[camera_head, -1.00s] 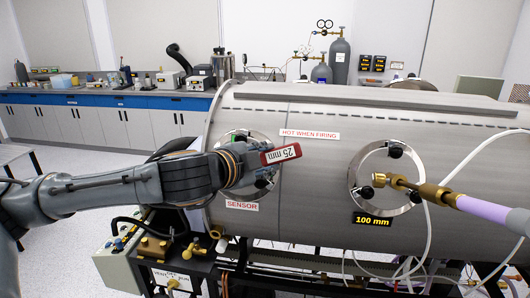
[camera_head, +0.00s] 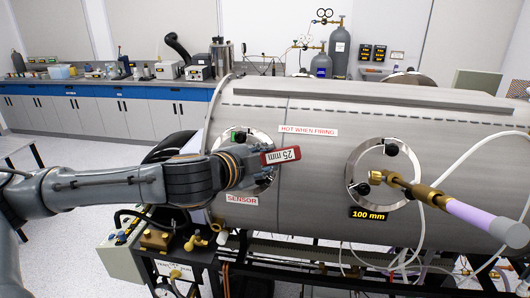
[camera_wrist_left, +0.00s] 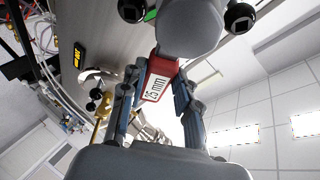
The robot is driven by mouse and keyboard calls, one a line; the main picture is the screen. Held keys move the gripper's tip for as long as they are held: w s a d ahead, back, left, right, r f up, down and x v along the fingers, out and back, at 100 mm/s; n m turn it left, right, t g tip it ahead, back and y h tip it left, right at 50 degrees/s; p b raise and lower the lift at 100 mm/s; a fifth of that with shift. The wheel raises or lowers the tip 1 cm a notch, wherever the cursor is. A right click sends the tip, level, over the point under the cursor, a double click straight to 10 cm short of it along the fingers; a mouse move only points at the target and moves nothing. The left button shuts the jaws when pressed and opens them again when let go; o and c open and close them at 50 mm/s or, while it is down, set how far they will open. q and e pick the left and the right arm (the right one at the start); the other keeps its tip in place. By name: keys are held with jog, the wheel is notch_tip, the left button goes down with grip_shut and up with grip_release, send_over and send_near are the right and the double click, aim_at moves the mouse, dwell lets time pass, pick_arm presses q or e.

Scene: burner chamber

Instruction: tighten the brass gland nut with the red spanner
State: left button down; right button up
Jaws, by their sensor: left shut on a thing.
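Brass fittings (camera_head: 424,192) sit on a purple-white rod at the right port, clear of the spanner. I cannot tell which brass part is the gland nut. My right gripper is out of view.
The steel chamber (camera_head: 400,115) fills the right side. The right port ring (camera_head: 357,163) has black knobs and a "100 mm" sign (camera_head: 369,213) below. White hoses loop at the right. Valves and a grey box (camera_head: 120,262) stand below my left arm. A blue-edged bench (camera_head: 110,92) is behind.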

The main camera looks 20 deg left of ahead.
pick_arm(q)
jog(key=shift+d+r+m+p, duration=0.1)
jog(key=shift+m+p, duration=0.2)
jog(key=shift+p, duration=0.5)
jog(key=shift+s+f+m+p, duration=0.15)
jog(key=shift+f+m+p, duration=0.05)
jog(key=shift+m+p, duration=0.2)
jog(key=shift+d+f+g, duration=0.1)
jog(key=shift+f+g, duration=0.2)
jog(key=shift+f, duration=0.05)
jog(key=shift+s+d+m, duration=0.1)
jog(key=shift+s+m, duration=0.05)
jog(key=shift+m, duration=0.35)
jog(key=shift+s+d+f+m+g+b, duration=0.15)
jog(key=shift+f+m+g+b, duration=0.15)
jog(key=shift+f+m+b, duration=0.25)
jog(key=shift+d, duration=0.1)
